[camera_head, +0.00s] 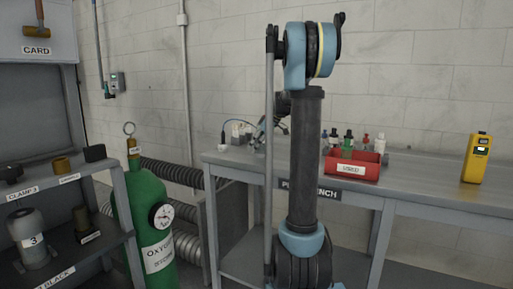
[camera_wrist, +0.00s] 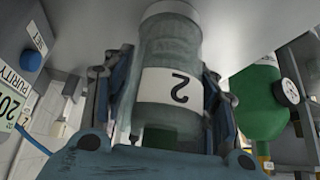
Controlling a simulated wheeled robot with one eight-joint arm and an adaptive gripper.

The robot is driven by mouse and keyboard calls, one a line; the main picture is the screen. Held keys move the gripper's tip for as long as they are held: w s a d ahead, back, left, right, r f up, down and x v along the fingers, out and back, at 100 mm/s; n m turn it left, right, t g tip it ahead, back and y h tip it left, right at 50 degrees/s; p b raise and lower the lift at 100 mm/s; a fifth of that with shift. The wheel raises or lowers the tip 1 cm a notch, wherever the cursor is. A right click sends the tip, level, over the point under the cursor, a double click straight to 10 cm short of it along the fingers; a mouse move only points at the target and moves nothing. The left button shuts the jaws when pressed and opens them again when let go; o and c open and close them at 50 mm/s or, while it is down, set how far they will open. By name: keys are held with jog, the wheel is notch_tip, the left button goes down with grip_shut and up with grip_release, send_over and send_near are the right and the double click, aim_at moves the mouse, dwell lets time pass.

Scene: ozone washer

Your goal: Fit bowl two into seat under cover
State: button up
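Bowl two (camera_wrist: 165,60) is a grey translucent bowl with a white label reading 2, which appears upside down in the wrist view. My gripper (camera_wrist: 165,85) has its blue and dark fingers close along both sides of the bowl, and it looks shut on it. The bowl's rim at the top of the picture is close to a plain pale grey surface (camera_wrist: 240,30). I cannot tell whether they touch. The seat and cover cannot be made out clearly. In the head view my arm stands in the middle, and the bowl is not visible.
A green oxygen cylinder (camera_head: 147,215) stands left of the bench (camera_head: 420,190). A red tray (camera_head: 352,170) of small bottles and a yellow meter (camera_head: 477,158) are on the bench. Bowl three (camera_head: 30,238) sits on the left shelf. A purity panel (camera_wrist: 12,95) is at the wrist view's left.

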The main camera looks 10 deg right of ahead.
jog(key=shift+o, duration=0.3)
jog(key=shift+r, duration=0.15)
jog(key=v, duration=1.2)
jog(key=s+a+f+m+h, duration=0.15)
jog(key=s+f, duration=0.25)
jog(key=s, duration=0.4)
jog(key=s+a+f+m, duration=0.2)
jog(key=s+f+m, duration=0.15)
jog(key=s, duration=0.35)
jog(key=s+a+f+m+h, duration=0.15)
jog(key=s+f, duration=0.25)
jog(key=s, duration=0.4)
jog(key=s+d+f+m+h, duration=0.1)
jog(key=s+f+m, duration=0.5)
jog(key=s+f, duration=1.2)
jog(key=shift+d+g+h, duration=0.2)
jog(key=shift+g+h, duration=0.2)
jog(key=shift+h, duration=0.5)
jog(key=shift+f, duration=0.1)
